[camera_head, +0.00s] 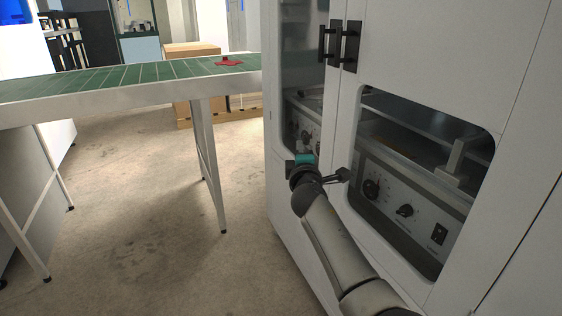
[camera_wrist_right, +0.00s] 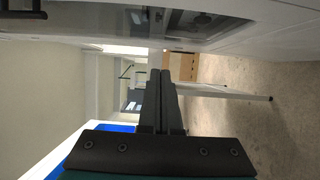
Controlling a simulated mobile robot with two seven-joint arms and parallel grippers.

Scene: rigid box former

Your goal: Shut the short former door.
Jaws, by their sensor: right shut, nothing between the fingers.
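The former (camera_head: 400,15) is a white cabinet on the right of the head view, with two windowed doors. The narrower door (camera_head: 276,140) on the left has a dark handle (camera_head: 325,42) next to the wider door's handle (camera_head: 351,46). The narrow door looks closed or nearly so; I cannot tell whether a small gap remains. My right gripper (camera_head: 303,162) is in front of the narrow door's lower window; contact cannot be told. In the wrist view its fingers (camera_wrist_right: 160,100) are together and empty, with the white door face (camera_wrist_right: 225,35) alongside. My left gripper is out of view.
A green conveyor (camera_head: 130,75) on white legs stands at the left, with a red item (camera_head: 229,62) on it. A cardboard box (camera_head: 192,50) is behind it, and it also shows in the wrist view (camera_wrist_right: 181,66). The concrete floor (camera_head: 140,200) between conveyor and cabinet is clear.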

